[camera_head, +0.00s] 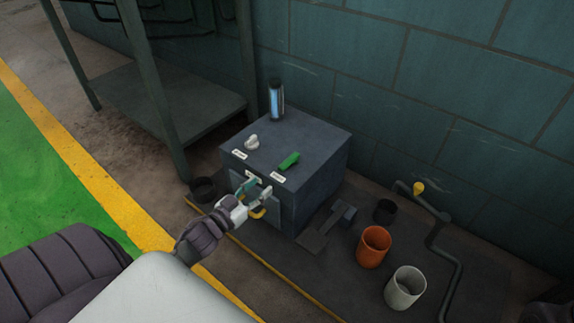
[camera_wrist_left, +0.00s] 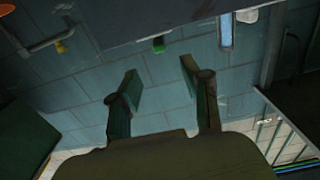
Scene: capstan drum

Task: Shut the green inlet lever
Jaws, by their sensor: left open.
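The green lever (camera_head: 289,161) lies on top of a dark grey box (camera_head: 325,150), near its front edge, with a white label in front of it. In the left wrist view the green lever (camera_wrist_left: 158,45) shows small beyond the fingers, at the box's edge. My left gripper (camera_head: 258,187) is in front of the box's front face, below the lever and apart from it. In the wrist view the left gripper (camera_wrist_left: 160,78) has its two fingers spread with nothing between them. My right gripper is not in view.
A white knob (camera_head: 252,142) and a dark bottle with a blue panel (camera_head: 276,100) are on the box top. A yellow handle (camera_head: 257,213) is by its front. Orange (camera_head: 374,246) and white (camera_head: 405,288) cups and a crank (camera_head: 437,237) stand right. A metal shelf (camera_head: 165,105) stands left.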

